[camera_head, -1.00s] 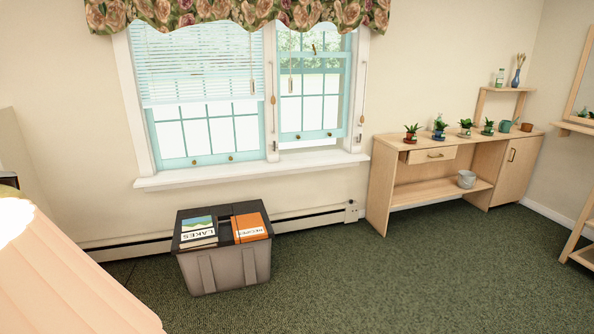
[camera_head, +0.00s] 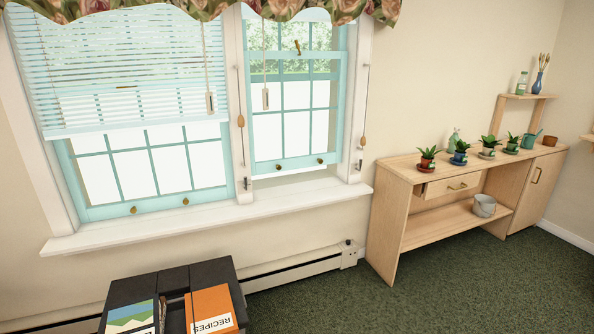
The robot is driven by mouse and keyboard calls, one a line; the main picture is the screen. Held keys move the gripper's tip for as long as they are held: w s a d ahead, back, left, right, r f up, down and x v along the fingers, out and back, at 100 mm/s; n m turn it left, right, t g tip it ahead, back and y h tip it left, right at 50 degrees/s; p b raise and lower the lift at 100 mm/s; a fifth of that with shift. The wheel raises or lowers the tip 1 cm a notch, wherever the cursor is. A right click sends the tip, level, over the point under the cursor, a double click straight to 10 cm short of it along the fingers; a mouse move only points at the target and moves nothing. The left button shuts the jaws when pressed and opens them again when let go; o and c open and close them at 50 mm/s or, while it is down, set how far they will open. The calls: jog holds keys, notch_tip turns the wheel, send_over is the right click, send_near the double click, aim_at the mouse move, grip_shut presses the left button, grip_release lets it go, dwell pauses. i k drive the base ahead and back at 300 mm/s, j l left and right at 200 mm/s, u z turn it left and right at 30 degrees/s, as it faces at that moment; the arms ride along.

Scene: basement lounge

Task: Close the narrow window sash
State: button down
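The narrow window sash (camera_head: 285,164) is the teal-framed one in the right part of the window. Its bottom rail sits above the white sill (camera_head: 292,203), with a gap showing below it, so it is raised a little. Two small knobs show on its bottom rail. The wide sash (camera_head: 155,204) on the left sits low, close to the sill, half covered by a white blind (camera_head: 120,75). My gripper is not in view.
A wooden cabinet (camera_head: 408,225) with several potted plants stands to the right. Green carpet (camera_head: 330,300) is clear in front. A baseboard heater (camera_head: 295,267) runs along the wall.

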aim_at(284, 165)
jog(key=i+z, duration=0.15)
jog(key=i, duration=0.85)
jog(key=i+z, duration=0.2)
jog(key=i, duration=0.85)
jog(key=i+j+u, duration=0.2)
jog(key=i, duration=0.6)
jog(key=i+j+u, duration=0.15)
jog(key=i, duration=0.65)
